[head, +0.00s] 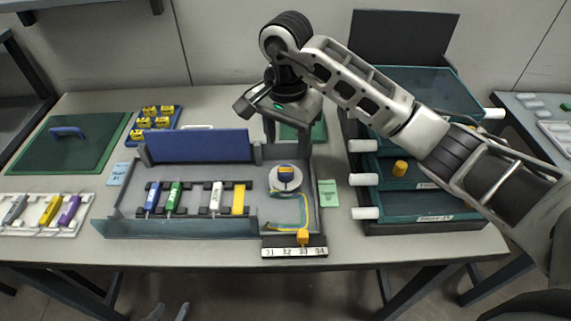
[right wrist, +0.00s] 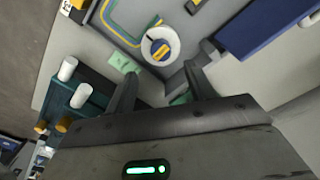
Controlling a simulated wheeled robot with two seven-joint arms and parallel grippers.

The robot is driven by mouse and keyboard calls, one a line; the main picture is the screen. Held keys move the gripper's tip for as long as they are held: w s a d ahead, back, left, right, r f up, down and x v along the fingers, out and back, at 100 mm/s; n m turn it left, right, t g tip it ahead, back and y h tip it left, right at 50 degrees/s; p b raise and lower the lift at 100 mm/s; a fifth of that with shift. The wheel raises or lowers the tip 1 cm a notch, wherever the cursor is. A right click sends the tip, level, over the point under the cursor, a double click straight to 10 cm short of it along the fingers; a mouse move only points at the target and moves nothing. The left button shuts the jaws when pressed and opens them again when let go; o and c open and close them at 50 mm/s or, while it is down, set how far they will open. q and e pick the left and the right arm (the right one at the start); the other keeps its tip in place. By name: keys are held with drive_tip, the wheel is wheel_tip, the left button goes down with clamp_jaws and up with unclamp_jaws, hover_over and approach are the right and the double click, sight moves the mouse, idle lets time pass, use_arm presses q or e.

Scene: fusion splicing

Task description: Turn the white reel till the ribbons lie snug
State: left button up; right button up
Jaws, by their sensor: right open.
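The white reel (head: 286,180) sits in the right part of the grey splicing tray, with a blue and orange knob (head: 286,171) on top. Yellow and teal ribbons (head: 303,208) run in a loose curve from the reel towards the front. My right gripper (head: 288,132) is open and empty, above and behind the reel. In the right wrist view the reel (right wrist: 160,47) lies beyond the spread fingers (right wrist: 163,88), apart from them. My left gripper (head: 168,312) shows only its fingertips at the bottom edge, apart and empty, in front of the table.
Blue, green, white and yellow pieces (head: 216,195) stand in the tray before a raised blue lid (head: 197,146). Teal drawers (head: 420,205) with white handles stand right. A green card (head: 328,193) lies between.

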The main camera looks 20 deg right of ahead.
sight(286, 170)
wheel_tip(286, 170, down, 8)
drive_tip(key=shift+r+p, duration=0.1)
drive_tip(key=shift+p, duration=0.25)
drive_tip(key=c, duration=1)
